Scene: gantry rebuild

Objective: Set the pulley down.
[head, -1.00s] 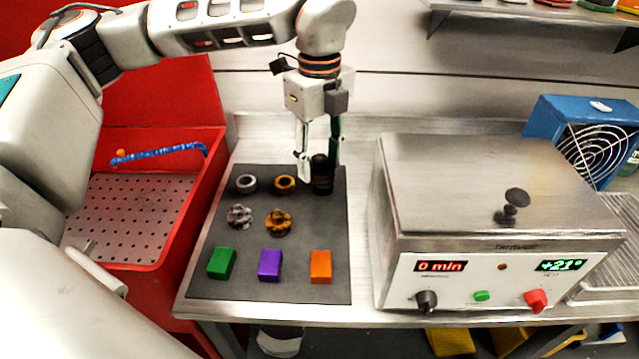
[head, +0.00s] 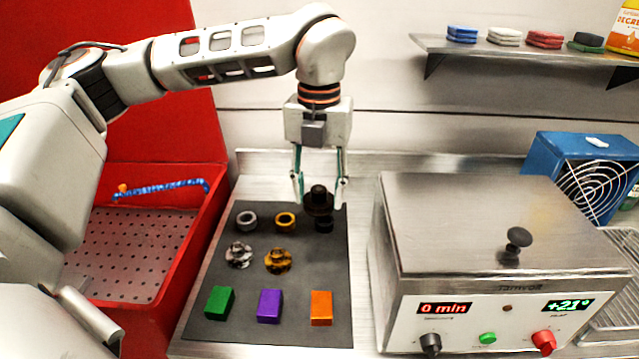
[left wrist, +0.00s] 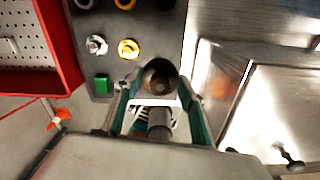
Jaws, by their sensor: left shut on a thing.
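The pulley (head: 318,201) is dark, nearly black, with a wide rim and a knob on top. My left gripper (head: 320,198) is shut on it, one finger on each side. In the left wrist view the pulley (left wrist: 158,77) shows as a dark brown round piece between the fingers. In the head view it overlaps a separate black piece (head: 323,226) at the far right of the dark grey mat (head: 250,333). The gap between them is hard to judge. My right gripper is not in view.
On the mat are a grey ring (head: 246,221), a gold ring (head: 285,221), a silver gear (head: 238,255), a bronze gear (head: 278,261), and green (head: 219,302), purple (head: 269,306) and orange (head: 321,308) blocks. A metal heater box (head: 450,225) stands right, a red bin (head: 213,225) left.

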